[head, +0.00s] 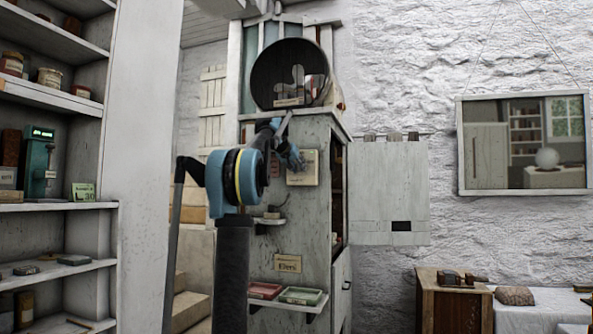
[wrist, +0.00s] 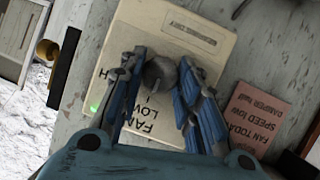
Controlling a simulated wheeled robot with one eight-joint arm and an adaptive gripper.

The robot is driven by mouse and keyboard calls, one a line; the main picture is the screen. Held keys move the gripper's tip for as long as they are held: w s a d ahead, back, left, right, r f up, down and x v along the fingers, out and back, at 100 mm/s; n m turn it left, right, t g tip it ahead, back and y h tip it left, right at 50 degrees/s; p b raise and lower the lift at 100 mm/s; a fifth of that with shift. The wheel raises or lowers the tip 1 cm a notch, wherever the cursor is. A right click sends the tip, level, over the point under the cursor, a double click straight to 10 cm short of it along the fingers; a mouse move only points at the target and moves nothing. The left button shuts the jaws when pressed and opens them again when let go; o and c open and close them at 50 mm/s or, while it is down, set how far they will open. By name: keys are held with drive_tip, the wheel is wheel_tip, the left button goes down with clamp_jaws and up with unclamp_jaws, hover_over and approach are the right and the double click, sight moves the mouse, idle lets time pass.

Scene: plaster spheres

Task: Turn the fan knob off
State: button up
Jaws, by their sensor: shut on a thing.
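The fan control plate (wrist: 205,45) is cream, lettered FAN and LOW, and fixed to a grey wooden panel. A round grey knob (wrist: 160,72) sits on it. My gripper (wrist: 160,64) has its two blue fingers on either side of the knob and is shut on it. A green light (wrist: 93,102) glows at the plate's left edge. In the head view my gripper (head: 291,157) is at the left edge of the plate (head: 304,170), and the knob is hidden. Above it, the round dark fan (head: 290,74) stands on the cabinet top; whether it turns cannot be told.
A pink card (wrist: 255,117) about fan speed is beside the plate. Below my arm, a small shelf holds a red tray (head: 264,290) and a green tray (head: 301,296). The tall cabinet's door (head: 388,190) hangs open to the right. White shelving (head: 150,150) stands close on the left.

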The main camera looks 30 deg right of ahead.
drive_tip(key=shift+a+f, duration=0.1)
drive_tip(key=shift+a, duration=0.05)
drive_tip(key=n+h, duration=0.1)
drive_tip(key=n+g+h, duration=0.1)
drive_tip(key=n, duration=0.1)
drive_tip(key=shift+w+a+f+n, duration=0.1)
drive_tip(key=shift+w+a+n, duration=0.1)
drive_tip(key=shift+n, duration=0.1)
drive_tip(key=n+g+h, duration=0.1)
drive_tip(key=n+h, duration=0.1)
drive_tip(key=n, duration=0.3)
drive_tip(key=shift+f, duration=0.2)
drive_tip(key=shift+w+h, duration=0.1)
drive_tip(key=shift+h, duration=0.3)
drive_tip(key=o, duration=1.1)
drive_tip(key=shift+w+a+f, duration=0.1)
drive_tip(key=shift+c, duration=0.2)
drive_tip(key=v, duration=1.2)
